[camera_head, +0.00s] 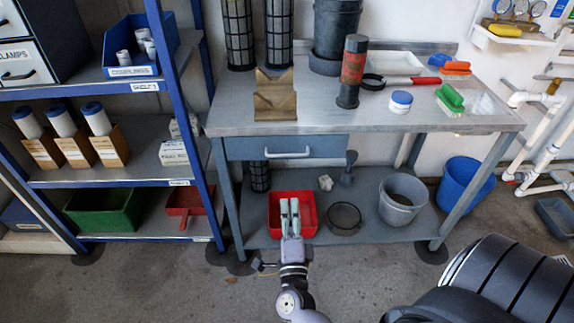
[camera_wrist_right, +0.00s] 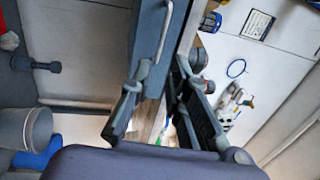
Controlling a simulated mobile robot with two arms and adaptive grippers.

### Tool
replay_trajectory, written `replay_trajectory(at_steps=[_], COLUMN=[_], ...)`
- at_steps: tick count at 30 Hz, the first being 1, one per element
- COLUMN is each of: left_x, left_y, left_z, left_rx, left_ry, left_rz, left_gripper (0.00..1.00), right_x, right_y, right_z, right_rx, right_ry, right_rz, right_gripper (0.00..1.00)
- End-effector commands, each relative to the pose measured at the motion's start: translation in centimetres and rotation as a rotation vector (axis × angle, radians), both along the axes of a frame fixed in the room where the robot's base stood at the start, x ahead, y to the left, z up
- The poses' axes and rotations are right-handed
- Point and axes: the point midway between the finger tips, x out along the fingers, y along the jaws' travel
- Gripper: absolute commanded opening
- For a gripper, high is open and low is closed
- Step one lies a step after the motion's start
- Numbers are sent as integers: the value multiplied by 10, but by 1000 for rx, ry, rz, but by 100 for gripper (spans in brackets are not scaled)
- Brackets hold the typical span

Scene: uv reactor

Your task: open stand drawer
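The stand is a metal workbench (camera_head: 225,125) with a blue-grey drawer (camera_head: 240,148) under its top. The drawer looks shut, and its pale bar handle (camera_head: 288,154) runs across the front. My right gripper (camera_head: 289,203) shows below the handle in the head view, apart from it, in front of the red bin. In the right wrist view the fingers of this gripper (camera_wrist_right: 165,75) stand apart with nothing between them. The drawer front (camera_wrist_right: 148,40) and handle (camera_wrist_right: 165,32) show beyond the fingertips there. My left gripper is not in view.
The lower shelf holds a red bin (camera_head: 272,222), a dark ring (camera_head: 344,218) and a grey bucket (camera_head: 403,200). A blue bucket (camera_head: 465,185) stands at right. A blue-framed shelf rack (camera_head: 190,120) stands close at left. The floor in front is mostly clear.

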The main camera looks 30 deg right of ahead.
Motion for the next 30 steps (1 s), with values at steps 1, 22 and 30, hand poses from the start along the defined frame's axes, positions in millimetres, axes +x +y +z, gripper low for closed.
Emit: replay_trajectory(at_steps=[1, 22, 30], left_x=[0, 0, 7], left_y=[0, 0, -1], left_z=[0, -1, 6], left_rx=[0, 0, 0], left_ry=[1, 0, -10], left_rz=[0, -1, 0], left_gripper=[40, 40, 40], right_x=[2, 117, 142], right_y=[-3, -73, -88], right_z=[3, 30, 34], right_rx=[8, 4, 6], right_ry=[-12, -13, -10], right_rz=[-8, -6, -5], right_gripper=[16, 16, 16])
